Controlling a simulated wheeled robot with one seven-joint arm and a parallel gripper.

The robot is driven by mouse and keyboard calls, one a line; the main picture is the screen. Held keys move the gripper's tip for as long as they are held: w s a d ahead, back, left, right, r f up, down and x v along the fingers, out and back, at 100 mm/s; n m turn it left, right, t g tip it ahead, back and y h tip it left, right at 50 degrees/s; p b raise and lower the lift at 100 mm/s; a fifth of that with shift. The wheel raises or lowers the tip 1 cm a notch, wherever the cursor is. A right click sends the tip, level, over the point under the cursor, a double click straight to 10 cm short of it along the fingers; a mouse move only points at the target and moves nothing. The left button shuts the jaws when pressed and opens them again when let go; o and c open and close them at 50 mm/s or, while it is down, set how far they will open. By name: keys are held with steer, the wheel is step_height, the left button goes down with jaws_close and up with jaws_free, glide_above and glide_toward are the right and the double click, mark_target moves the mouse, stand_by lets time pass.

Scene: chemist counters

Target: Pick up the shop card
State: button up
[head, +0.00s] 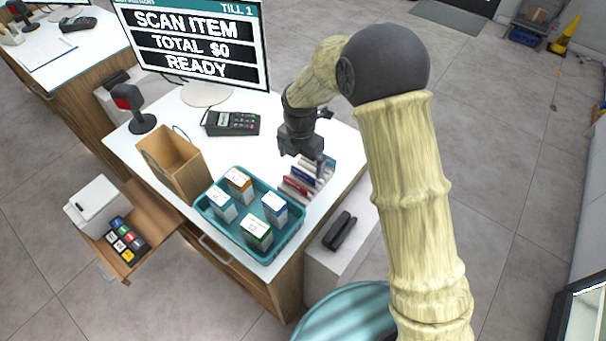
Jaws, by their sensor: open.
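Several thin cards (298,184), with red, blue and white edges, stand side by side in a small rack at the right edge of the white counter (262,150). I cannot tell which of them is the shop card. My gripper (302,163) is open and empty. It points down just above the back part of the card rack and hides some of it. I cannot tell whether the fingers touch any card.
A teal tray (211,222) with several small boxes stands left of the cards. A paper bag (173,162), a card terminal (232,123), a scanner (134,108) and a till screen (193,40) stand farther left and back.

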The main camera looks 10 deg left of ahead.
mark_target(303, 177)
steer(key=shift+f, duration=0.1)
steer(key=shift+s+d+f+p, duration=0.1)
steer(key=shift+d+f+p, duration=0.05)
steer(key=shift+f+p, duration=0.2)
steer(key=shift+d+f+p, duration=0.2)
steer(key=shift+f+p, duration=0.8)
steer(key=shift+f, duration=1.15)
steer(key=c, duration=1)
